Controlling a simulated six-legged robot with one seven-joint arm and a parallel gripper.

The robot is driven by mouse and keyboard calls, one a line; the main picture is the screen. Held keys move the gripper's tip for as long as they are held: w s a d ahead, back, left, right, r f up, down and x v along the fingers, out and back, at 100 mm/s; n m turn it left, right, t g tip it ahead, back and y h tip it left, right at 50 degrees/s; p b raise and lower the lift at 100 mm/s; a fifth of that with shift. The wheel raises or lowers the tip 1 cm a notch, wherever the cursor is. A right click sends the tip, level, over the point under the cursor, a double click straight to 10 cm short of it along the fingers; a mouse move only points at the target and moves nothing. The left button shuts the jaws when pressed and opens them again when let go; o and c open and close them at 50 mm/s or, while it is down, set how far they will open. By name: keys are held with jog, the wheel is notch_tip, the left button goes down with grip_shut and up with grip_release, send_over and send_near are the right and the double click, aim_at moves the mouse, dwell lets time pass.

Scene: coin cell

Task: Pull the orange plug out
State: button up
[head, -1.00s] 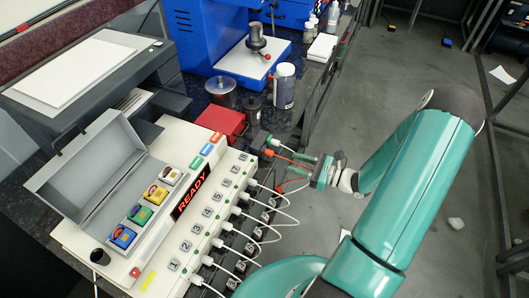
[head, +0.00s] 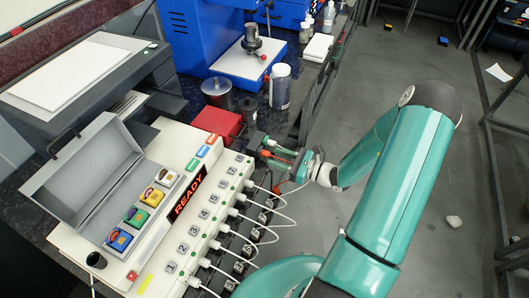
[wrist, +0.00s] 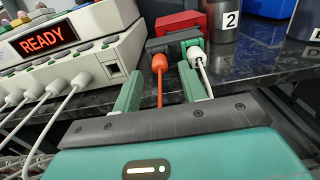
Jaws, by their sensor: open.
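The orange plug (wrist: 159,63) sits in a dark and green socket block (wrist: 172,43) in the wrist view, with its orange cord running back toward my gripper. In the head view the orange plug (head: 266,154) shows small at the block's near side. My gripper (wrist: 160,78) is open, with one green finger on each side of the orange cord, just short of the plug. No contact with the plug is visible. In the head view my gripper (head: 282,157) points left at the block. A white plug (wrist: 195,56) sits right of the orange one, close to the right finger.
A cream machine with a READY display (wrist: 45,38) and several white plugs stands left of my gripper. A red box (wrist: 180,22) lies behind the block, and a can marked 2 (wrist: 224,18) stands to the right. Open floor (head: 400,70) lies right of the bench.

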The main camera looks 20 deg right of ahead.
jog(key=shift+x, duration=1.45)
grip_shut()
jog(key=shift+s, duration=0.1)
jog(key=shift+v, duration=2.95)
